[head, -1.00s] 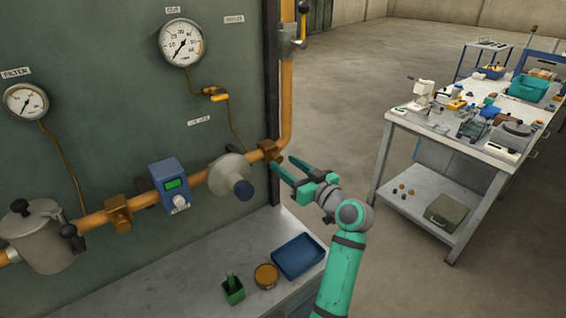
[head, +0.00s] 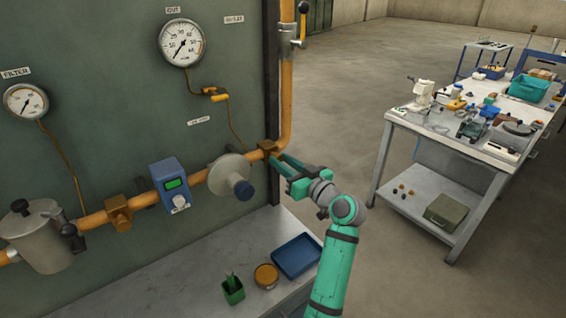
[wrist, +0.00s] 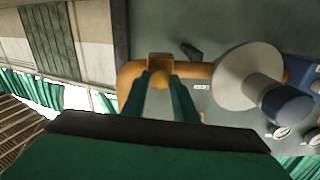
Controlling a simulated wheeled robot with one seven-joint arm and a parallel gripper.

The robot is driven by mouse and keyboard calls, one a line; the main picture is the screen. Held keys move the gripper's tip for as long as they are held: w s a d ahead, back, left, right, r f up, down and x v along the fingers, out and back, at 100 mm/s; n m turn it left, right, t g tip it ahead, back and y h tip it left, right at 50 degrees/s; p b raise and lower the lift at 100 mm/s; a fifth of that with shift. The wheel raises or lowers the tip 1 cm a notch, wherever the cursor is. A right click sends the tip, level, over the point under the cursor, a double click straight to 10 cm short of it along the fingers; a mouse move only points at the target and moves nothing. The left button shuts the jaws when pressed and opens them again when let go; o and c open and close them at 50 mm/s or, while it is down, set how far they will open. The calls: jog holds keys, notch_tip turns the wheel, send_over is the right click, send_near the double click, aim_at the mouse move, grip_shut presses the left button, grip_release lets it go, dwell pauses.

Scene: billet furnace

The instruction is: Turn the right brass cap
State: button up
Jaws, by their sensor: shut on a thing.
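The right brass cap sits on a brass block (head: 268,148) on the orange pipe, by the panel's right edge. In the wrist view the round cap (wrist: 160,80) shows between the fingers. My gripper (head: 276,158) has come in from the right and is shut on this cap; in the wrist view its fingers (wrist: 160,92) lie on either side of it. In the head view the fingers hide most of the cap. Another brass fitting (head: 119,212) sits further left on the pipe.
A grey disc-shaped regulator with a dark blue knob (head: 243,189) juts out just left of my gripper. A blue meter (head: 170,184) is further left.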

jog(key=m, duration=0.4)
jog(key=shift+d+m, duration=0.15)
jog(key=shift+m, duration=0.25)
jog(key=m, duration=1)
jog(key=shift+d+f+m, duration=0.1)
jog(key=shift+m, duration=2.2)
jog(key=o, duration=1.1)
jog(key=shift+c, duration=0.2)
